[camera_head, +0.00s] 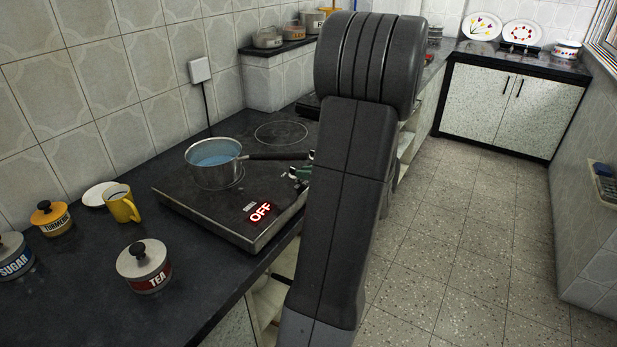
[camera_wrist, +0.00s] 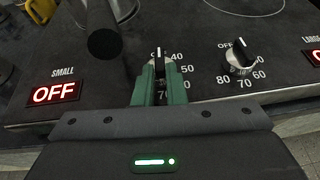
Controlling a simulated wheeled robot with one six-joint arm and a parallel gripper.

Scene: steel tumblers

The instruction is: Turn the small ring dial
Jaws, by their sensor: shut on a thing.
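The small ring dial (camera_wrist: 159,56) is on the hob's control strip, left of a second dial, in the wrist view. My gripper (camera_wrist: 160,72) has its green fingers around the small dial and is shut on it. The dial's body is mostly hidden between the fingers; its top and the numbers beside it show. The red display marked SMALL (camera_wrist: 54,93) reads OFF. In the head view the hob (camera_head: 215,208) lies on the counter, and its display (camera_head: 260,212) reads OFF. My arm hides much of the gripper there.
The second dial (camera_wrist: 239,60) is close to the right of my gripper. A saucepan (camera_head: 214,165) stands on the small ring, its dark handle (camera_wrist: 103,36) reaching close by my fingers. A yellow mug (camera_head: 122,205) and a tea canister (camera_head: 145,267) stand left of the hob.

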